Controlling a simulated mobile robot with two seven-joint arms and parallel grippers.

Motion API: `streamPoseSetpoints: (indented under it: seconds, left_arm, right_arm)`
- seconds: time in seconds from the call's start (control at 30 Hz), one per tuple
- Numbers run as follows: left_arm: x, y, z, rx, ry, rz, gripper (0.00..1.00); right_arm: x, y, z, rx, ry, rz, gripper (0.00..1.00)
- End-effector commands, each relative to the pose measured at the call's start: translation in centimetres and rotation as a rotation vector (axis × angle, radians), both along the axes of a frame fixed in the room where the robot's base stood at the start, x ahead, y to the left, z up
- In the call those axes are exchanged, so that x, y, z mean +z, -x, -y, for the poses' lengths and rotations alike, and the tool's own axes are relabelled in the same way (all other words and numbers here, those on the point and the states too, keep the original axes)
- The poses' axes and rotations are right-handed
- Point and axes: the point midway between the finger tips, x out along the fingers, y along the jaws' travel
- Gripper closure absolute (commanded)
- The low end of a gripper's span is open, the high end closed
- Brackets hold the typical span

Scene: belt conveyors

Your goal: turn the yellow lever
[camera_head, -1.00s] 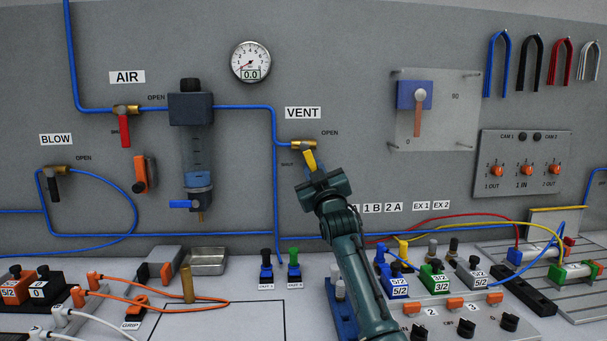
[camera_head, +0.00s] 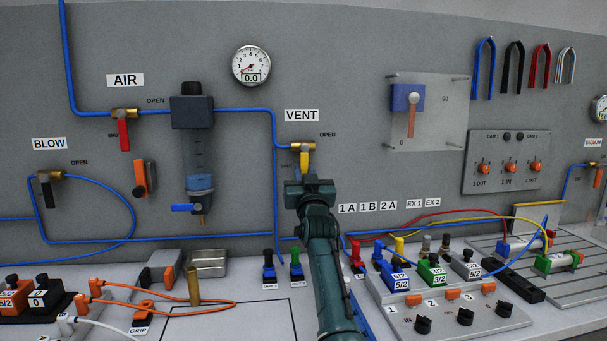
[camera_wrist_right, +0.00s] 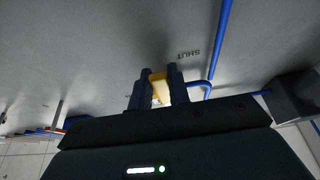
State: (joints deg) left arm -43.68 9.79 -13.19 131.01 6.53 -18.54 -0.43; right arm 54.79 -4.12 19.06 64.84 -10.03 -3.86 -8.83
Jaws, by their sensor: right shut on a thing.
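The yellow lever (camera_head: 304,163) hangs straight down from the brass valve (camera_head: 302,146) under the VENT label. My right gripper (camera_head: 305,177) is at its lower end, coming up from below. In the right wrist view the yellow lever (camera_wrist_right: 159,88) sits between the two dark fingers of my right gripper (camera_wrist_right: 158,92), which are shut on it. The SHUT mark (camera_wrist_right: 188,53) shows beside it there. The gripper body hides the lever's tip in the head view. My left gripper is not in view.
A blue pipe (camera_head: 275,200) runs down the wall just left of my right gripper. A red lever (camera_head: 124,134) under AIR and a black lever (camera_head: 46,193) under BLOW are farther left. The round gauge (camera_head: 251,66) reads 0.0. Valve blocks (camera_head: 432,273) crowd the bench at the right.

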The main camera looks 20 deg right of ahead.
Motion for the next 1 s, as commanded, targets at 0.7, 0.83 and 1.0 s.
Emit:
streamPoseSetpoints:
  seconds: [0.7, 0.83, 1.0]
  left_arm:
    - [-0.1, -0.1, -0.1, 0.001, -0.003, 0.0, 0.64]
    - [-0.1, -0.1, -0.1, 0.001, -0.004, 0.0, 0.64]
    - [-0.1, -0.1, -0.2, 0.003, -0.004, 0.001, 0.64]
  right_arm:
    - [0.0, 0.0, 0.0, 0.002, -0.003, 0.002, 0.6]
    - [-0.1, 0.2, -0.1, 0.001, -0.002, 0.002, 0.6]
    - [-0.8, 1.7, -0.5, 0.002, -0.001, 0.0, 0.6]
